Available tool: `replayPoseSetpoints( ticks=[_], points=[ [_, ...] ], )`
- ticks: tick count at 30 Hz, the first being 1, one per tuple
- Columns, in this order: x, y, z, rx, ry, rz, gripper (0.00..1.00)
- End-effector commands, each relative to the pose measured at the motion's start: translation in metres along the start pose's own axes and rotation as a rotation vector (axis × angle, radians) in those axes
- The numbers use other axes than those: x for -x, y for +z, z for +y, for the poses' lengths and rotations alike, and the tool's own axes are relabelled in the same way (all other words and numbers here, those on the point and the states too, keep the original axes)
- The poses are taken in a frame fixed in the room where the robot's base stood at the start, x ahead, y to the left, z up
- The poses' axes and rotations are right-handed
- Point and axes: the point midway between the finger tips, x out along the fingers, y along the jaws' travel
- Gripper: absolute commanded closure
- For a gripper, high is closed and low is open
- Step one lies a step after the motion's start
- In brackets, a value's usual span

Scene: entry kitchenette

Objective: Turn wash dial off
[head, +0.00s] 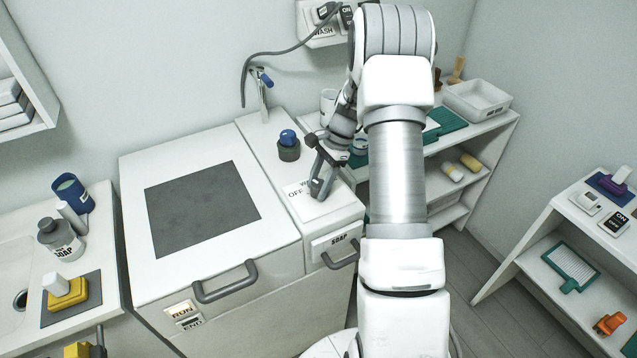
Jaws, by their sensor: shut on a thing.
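The wash dial's white plate (308,206) lies on the narrow white top right of the washer lid, with "OFF" readable on its left and other lettering partly covered. My gripper (320,188) points down over this plate and is shut on the dial. The fingers and arm hide most of the dial, so its pointing direction cannot be told.
The washer lid (205,208) is closed. A drawer marked "SOAP" (337,243) is below the plate. Shelves with trays (478,101) stand at the right.

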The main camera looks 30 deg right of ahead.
Motion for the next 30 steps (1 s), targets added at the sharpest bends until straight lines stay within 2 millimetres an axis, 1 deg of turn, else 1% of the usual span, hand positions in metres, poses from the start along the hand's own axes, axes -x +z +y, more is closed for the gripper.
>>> replayPoseSetpoints(
  ticks=[15, 24, 30],
  points=[
    [0.0002, 0.0000, -0.0007, 0.438, 0.181, 0.002, 1.00],
    [0.0000, -0.0003, -0.0004, 0.610, 0.253, 0.002, 1.00],
    [0.0003, -0.0003, -0.0003, 0.670, 0.278, 0.002, 1.00]
  ],
)
